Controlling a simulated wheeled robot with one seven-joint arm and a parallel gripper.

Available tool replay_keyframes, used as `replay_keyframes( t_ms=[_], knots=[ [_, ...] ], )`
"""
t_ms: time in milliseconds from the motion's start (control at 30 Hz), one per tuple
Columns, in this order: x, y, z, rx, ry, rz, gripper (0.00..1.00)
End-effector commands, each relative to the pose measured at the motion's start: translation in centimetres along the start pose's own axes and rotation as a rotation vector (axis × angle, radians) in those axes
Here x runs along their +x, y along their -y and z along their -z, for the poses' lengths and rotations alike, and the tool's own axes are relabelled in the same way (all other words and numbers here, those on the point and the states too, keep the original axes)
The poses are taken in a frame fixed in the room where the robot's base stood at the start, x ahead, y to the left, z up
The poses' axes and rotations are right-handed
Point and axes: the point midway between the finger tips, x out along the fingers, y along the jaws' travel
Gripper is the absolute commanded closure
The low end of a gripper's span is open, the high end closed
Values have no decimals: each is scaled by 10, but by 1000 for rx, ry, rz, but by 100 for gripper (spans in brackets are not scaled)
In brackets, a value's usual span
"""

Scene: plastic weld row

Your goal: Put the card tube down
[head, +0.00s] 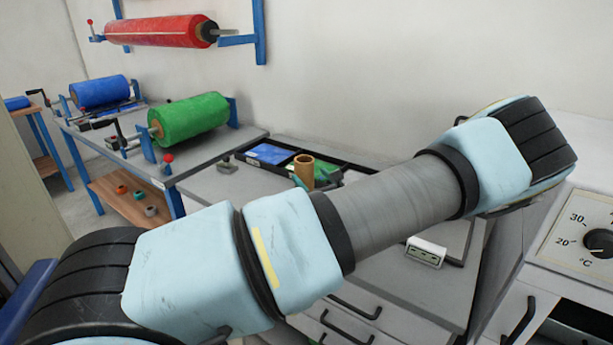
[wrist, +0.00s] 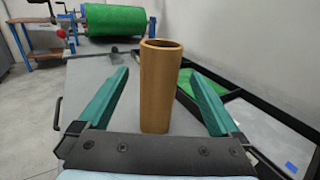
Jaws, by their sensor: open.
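The card tube (wrist: 160,95) is a brown, open-topped cylinder. It stands upright between the fingers of my gripper (wrist: 157,82) in the wrist view, with a gap on either side. It appears to rest on the grey worktop (wrist: 95,75), though its contact with the surface is not clear. My gripper's two green fingers are spread open and hold nothing. In the head view the tube's top (head: 304,165) shows beyond my arm, with a green fingertip near it; its lower part is hidden by my arm.
A black divided tray (head: 262,156) with blue and green sheets lies at the worktop's back, close to the tube. A green roll (head: 190,117) stands on the bench at left. A small white device (head: 426,251) sits toward the front right. A dial panel (head: 590,235) is at far right.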

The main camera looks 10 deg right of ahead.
Motion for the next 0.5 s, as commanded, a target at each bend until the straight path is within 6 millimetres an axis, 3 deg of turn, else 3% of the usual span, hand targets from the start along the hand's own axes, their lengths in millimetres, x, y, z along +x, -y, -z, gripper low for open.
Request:
replay_keyframes(
  t_ms=[200,500],
  knots=[
    [-47,1,3,-1,-1,4,1],
    [-75,0,1,0,-1,1,1]
  ],
)
